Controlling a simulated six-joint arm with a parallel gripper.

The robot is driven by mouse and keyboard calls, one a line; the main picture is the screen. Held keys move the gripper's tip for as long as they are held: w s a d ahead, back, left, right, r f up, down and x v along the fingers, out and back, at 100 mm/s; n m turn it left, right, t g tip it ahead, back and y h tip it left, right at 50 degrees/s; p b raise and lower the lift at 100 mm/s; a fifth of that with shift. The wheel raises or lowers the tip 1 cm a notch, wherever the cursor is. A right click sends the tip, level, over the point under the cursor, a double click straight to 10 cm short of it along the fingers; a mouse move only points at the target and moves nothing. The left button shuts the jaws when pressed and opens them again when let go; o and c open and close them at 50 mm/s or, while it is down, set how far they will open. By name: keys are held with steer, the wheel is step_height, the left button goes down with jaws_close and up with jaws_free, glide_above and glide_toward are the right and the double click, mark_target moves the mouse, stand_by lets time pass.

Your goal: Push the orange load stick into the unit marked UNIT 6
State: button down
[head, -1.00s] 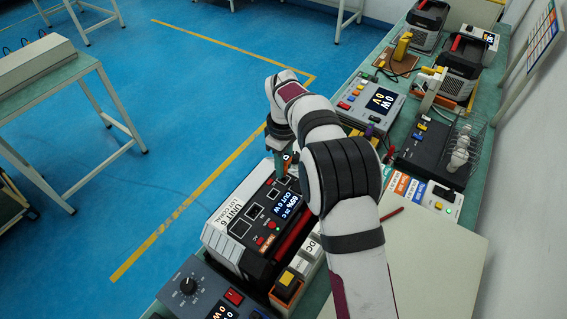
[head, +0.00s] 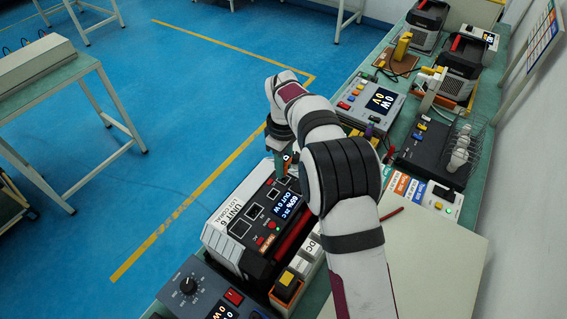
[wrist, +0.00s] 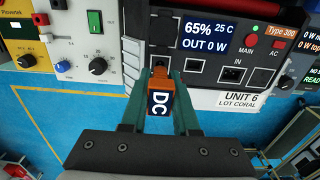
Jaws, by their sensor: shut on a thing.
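UNIT 6 (head: 236,264) is a grey and black power unit on the bench, with a lit display and a row of sockets on its panel. Its name label shows in the wrist view (wrist: 241,98). My gripper (wrist: 161,92) is shut on the orange load stick (wrist: 160,76), which carries a dark "DC" label. In the wrist view the stick's far end is at the panel, left of two dark sockets. Whether its plug has entered a socket is hidden. In the head view my gripper (head: 281,165) is over the far end of the unit's panel, partly behind my arm.
A holder with labelled sticks (head: 300,266) stands right beside the unit. A dark box with a knob (head: 188,286) is at the near end.

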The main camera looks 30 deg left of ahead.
steer(key=shift+f, duration=1.2)
steer(key=c, duration=0.6)
jaws_free()
steer(key=shift+r, duration=0.1)
